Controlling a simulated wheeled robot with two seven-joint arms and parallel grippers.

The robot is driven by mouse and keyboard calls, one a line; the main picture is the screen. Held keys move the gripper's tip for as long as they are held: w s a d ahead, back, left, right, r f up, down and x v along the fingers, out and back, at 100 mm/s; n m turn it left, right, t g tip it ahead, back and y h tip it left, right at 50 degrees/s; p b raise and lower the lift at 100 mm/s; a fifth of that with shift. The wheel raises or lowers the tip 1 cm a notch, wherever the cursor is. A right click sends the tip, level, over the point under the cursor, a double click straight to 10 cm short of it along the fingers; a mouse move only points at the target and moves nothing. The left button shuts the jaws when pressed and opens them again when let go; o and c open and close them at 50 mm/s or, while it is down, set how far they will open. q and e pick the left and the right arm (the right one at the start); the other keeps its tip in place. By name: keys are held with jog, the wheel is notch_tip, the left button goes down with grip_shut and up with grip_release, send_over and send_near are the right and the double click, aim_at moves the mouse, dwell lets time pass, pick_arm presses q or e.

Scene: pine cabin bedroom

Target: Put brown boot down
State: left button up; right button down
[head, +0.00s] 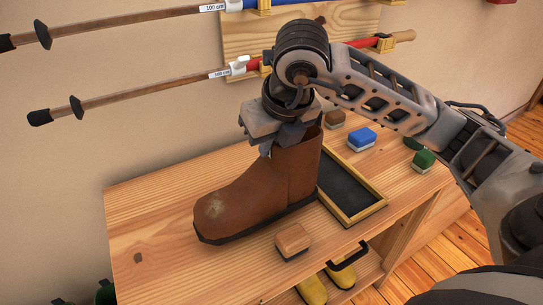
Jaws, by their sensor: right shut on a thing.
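The brown boot (246,193) is upright over the wooden bench top (155,215), its toe to the left with a pale scuff on it. Its sole is at or very close to the bench top; I cannot tell whether it bears its full weight there. My right gripper (272,148) comes down from above and is shut on the rim of the boot's shaft. The fingertips are partly hidden by the boot's leather. My left gripper is not in view.
A dark framed tray (347,190) lies right behind the boot. A brown-topped brush (293,238) lies in front of it. Blue (361,138) and green (422,160) brushes lie at the right. Yellow boots (341,274) stand below. Poles (150,86) hang on the wall. The bench's left end is clear.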

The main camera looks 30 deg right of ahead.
aim_at(271, 157)
jog(key=shift+w+d+f, duration=0.1)
jog(key=shift+d+f, duration=0.05)
jog(key=shift+f, duration=0.7)
jog(key=shift+w+d+f, duration=0.1)
jog(key=shift+f, duration=0.75)
